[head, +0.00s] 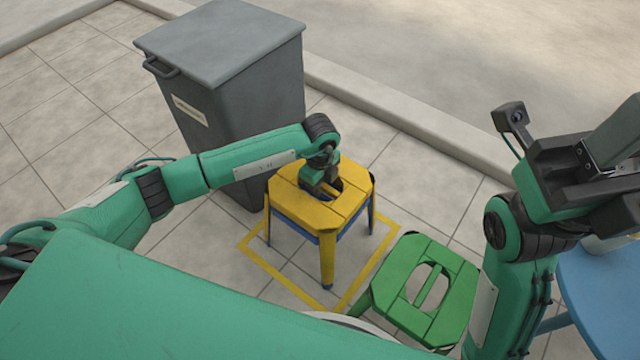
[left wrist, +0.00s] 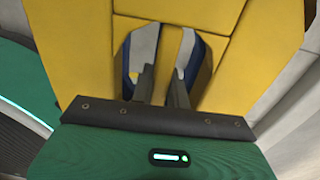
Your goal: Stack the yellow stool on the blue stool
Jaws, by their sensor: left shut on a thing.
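The yellow stool (head: 308,207) stands upright inside a yellow square marked on the floor. Blue parts of the blue stool (head: 291,224) show just under its seat and at its leg ends, so the two look nested. Most of the blue stool is hidden, and I cannot tell whether the yellow one rests fully on it. My left gripper (head: 322,187) reaches into the seat's slot from above. In the left wrist view its fingers (left wrist: 162,85) are shut on the yellow seat's middle bar. My right gripper (head: 612,150) is raised at the right; its fingertips are not clear.
A green stool (head: 408,292) stands just right of the floor square (head: 262,262). A grey bin (head: 240,100) stands behind the yellow stool, close to my left arm. A blue round table (head: 590,285) is at the right edge. A kerb (head: 400,120) runs behind.

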